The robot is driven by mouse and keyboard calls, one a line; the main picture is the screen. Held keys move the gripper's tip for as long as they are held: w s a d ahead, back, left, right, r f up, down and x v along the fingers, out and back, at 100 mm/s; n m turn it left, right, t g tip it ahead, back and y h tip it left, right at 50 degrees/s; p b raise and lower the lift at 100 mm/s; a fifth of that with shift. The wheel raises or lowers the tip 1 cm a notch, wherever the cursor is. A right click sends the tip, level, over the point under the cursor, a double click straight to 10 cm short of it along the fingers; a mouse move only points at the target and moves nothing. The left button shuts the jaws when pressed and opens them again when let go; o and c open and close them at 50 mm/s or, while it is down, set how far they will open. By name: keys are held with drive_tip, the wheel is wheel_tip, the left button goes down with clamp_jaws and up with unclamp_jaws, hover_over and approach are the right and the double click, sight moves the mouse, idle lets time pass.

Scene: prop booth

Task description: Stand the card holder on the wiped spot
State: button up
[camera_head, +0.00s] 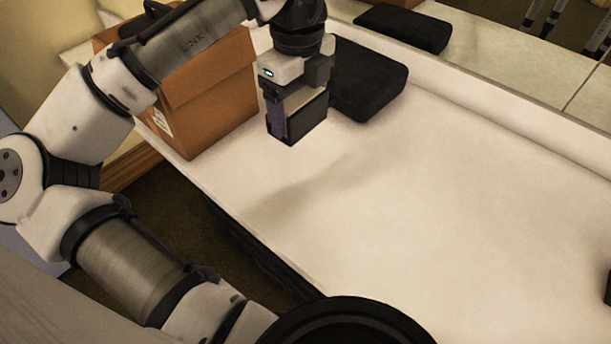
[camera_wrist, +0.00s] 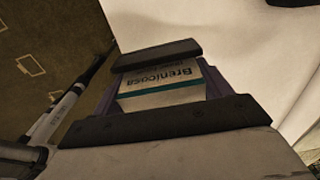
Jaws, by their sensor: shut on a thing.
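My gripper (camera_head: 294,116) is shut on the card holder (camera_head: 276,117). It hangs over the left end of the pale table, in front of the cardboard box. In the head view only a purple strip of the holder shows beside the dark fingers. In the wrist view the purple holder (camera_wrist: 212,80) sits between the two dark fingers of my gripper (camera_wrist: 160,86), with a card (camera_wrist: 162,92) printed "Brenicosa" in it. The holder's underside is hidden. A faint grey smudge (camera_head: 300,195) lies on the tabletop; I cannot tell whether it is the wiped spot or a shadow.
A brown cardboard box (camera_head: 215,88) stands left of my gripper. A black case (camera_head: 372,82) lies close behind and right of it. Another black case (camera_head: 405,27) is farther back. A dark object (camera_head: 608,288) shows at the right edge. The middle of the table (camera_head: 450,190) is clear.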

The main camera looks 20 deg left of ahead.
wheel_tip(320, 180, down, 20)
drive_tip(key=shift+s+r, duration=0.1)
drive_tip(key=shift+r, duration=0.1)
drive_tip(key=shift+f, duration=0.1)
drive_tip(key=o, duration=1.1)
drive_tip(key=shift+c, duration=0.2)
wheel_tip(320, 180, up, 12)
idle(0.4)
